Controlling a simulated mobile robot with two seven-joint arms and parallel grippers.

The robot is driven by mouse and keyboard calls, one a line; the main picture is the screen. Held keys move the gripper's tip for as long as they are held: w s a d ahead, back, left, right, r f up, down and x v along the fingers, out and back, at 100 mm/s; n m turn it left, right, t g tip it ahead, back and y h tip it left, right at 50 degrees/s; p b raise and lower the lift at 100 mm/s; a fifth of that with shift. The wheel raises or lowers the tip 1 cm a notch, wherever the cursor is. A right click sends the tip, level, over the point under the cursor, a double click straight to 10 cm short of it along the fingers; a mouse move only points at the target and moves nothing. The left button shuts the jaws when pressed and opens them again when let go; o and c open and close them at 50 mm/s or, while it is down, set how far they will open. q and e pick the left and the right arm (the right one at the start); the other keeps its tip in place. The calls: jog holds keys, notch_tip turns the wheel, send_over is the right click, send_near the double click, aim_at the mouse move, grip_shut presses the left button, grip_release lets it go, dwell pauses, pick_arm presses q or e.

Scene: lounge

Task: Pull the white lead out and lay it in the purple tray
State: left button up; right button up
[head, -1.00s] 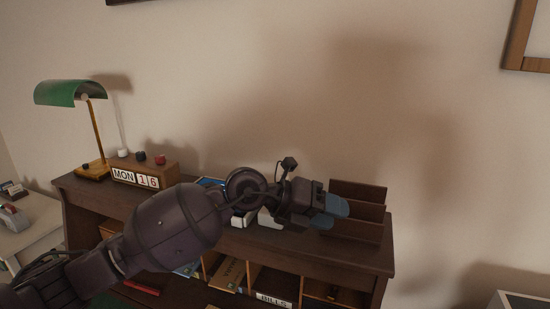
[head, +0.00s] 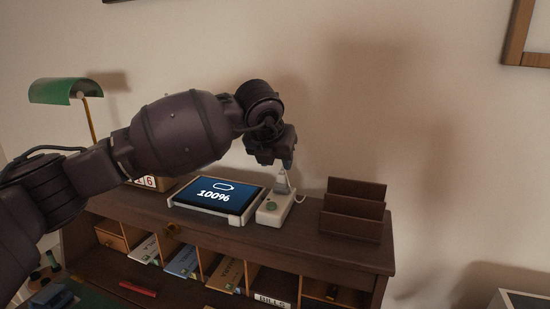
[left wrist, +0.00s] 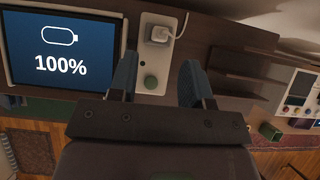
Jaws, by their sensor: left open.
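The white lead's plug (head: 282,183) sits upright on a white socket block (head: 271,211) with a round green button. Its thin white cable (head: 301,197) loops out on the right side. In the left wrist view the plug (left wrist: 159,35) lies beyond the fingertips. My left gripper (head: 284,162) is above the block, close to the plug. In the wrist view its two blue fingers (left wrist: 158,82) are apart, with part of the block showing between them. Nothing is between the fingers' pads. My right gripper is out of view.
A tablet reading 100% (head: 214,198) lies left of the block. A brown wooden letter rack (head: 353,211) stands close on its right. Below are compartments with papers and a BILLS label (head: 271,301). A green lamp (head: 65,92) is at the left.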

aim_at(281, 173)
pick_arm(q)
jog(key=b+x, duration=0.2)
jog(key=x, duration=0.2)
jog(key=shift+s, duration=0.1)
jog(key=shift+b+x, duration=0.45)
jog(key=shift+x, duration=0.65)
jog(key=shift+w+f, duration=0.3)
jog(key=shift+w+d+f, duration=0.1)
jog(key=c, duration=0.6)
jog(key=o, duration=0.6)
jog(key=shift+o, duration=0.2)
